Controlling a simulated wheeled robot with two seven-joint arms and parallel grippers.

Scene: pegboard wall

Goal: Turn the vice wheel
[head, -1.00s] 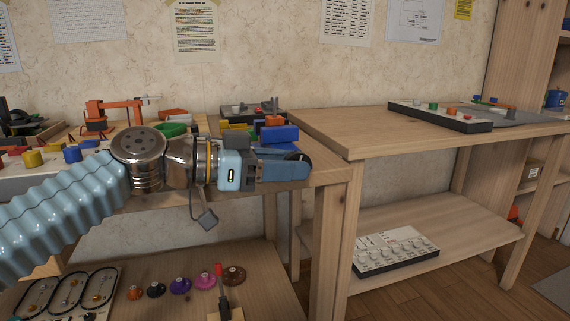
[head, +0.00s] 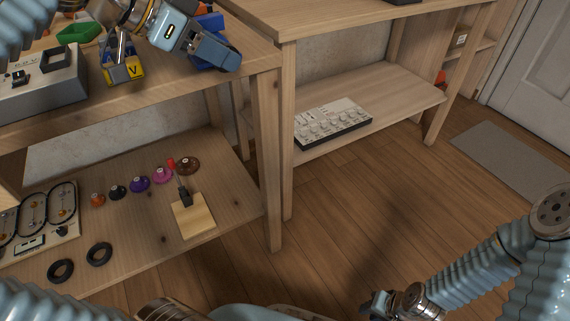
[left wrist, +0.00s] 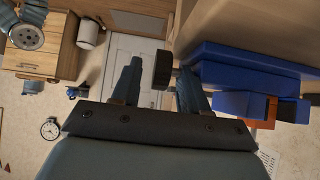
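A blue vice (head: 213,24) stands near the right end of the left bench, partly hidden behind my left gripper (head: 226,52). In the left wrist view the blue vice (left wrist: 250,75) fills the right side. A dark block-like part (left wrist: 162,68), perhaps the vice's wheel seen edge-on, shows between the two fingertips of my left gripper (left wrist: 161,75).
A yellow box marked V (head: 124,72), a green tray (head: 79,33) and a grey control box (head: 40,88) are on the left bench. Its lower shelf holds several coloured knobs and a lever on a wooden block (head: 193,216). The wooden floor (head: 340,205) is clear.

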